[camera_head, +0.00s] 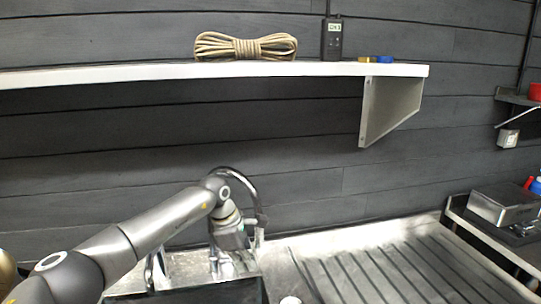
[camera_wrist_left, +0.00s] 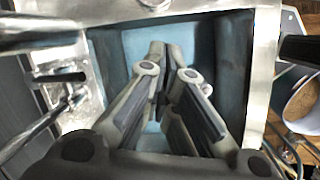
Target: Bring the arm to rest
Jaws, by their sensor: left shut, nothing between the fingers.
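My left arm (camera_head: 165,222) comes in from the left in the head view and bends down at the wrist over the sink (camera_head: 185,268), close to the curved chrome tap (camera_head: 246,183). My left gripper (camera_wrist_left: 166,54) shows in the left wrist view, pointing down into the sink basin (camera_wrist_left: 233,70). Its fingers are together with nothing between them. In the head view its fingertips are hard to make out. My right gripper is not in view.
A ribbed drainboard (camera_head: 375,268) lies right of the sink, mostly clear. A metal box (camera_head: 505,205) stands at the far right.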

